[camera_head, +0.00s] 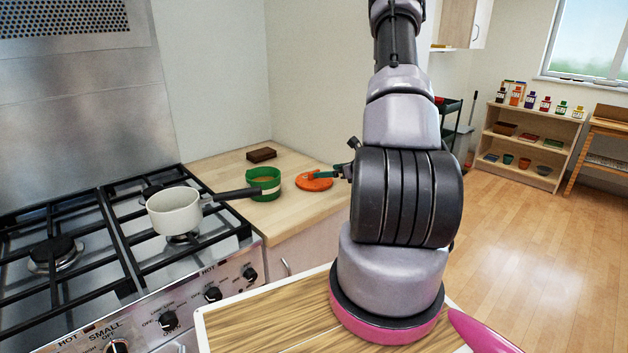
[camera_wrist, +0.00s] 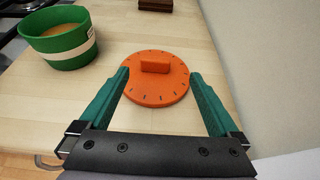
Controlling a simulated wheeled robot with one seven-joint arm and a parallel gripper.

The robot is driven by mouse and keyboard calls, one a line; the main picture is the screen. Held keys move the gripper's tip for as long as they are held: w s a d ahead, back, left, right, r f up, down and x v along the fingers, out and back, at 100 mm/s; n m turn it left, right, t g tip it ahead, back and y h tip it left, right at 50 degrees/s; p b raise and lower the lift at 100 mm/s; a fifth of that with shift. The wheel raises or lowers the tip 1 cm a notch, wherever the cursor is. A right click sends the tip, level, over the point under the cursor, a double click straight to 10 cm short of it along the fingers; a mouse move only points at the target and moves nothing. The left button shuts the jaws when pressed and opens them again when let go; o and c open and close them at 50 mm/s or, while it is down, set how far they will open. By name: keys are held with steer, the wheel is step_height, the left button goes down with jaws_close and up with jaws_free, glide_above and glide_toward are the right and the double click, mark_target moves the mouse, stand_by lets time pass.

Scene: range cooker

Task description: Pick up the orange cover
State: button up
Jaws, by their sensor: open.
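The orange cover (camera_wrist: 157,88) is a flat round disc with a raised bar-shaped handle and dark marks around its rim. It lies on the wooden counter, and it also shows in the head view (camera_head: 313,181). My gripper (camera_wrist: 158,76) is open, with its two green fingers on either side of the near part of the cover and the handle between and just ahead of the tips. In the head view my gripper (camera_head: 314,173) reaches in from the right at the cover. I cannot tell whether the fingers touch the disc.
A green pot with a pale band (camera_wrist: 60,38) stands left of the cover. A dark brown block (camera_head: 261,155) lies farther back, near the wall (camera_wrist: 250,60). A white saucepan (camera_head: 174,210) sits on the cooker, its black handle extending toward the green pot.

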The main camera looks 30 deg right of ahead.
mark_target(314, 171)
steer(key=x, duration=0.7)
steer(key=shift+w+a+f, duration=0.15)
steer(key=shift+w+a, duration=0.1)
steer(key=shift+a, duration=0.15)
steer(key=shift+c, duration=0.3)
steer(key=c, duration=1.4)
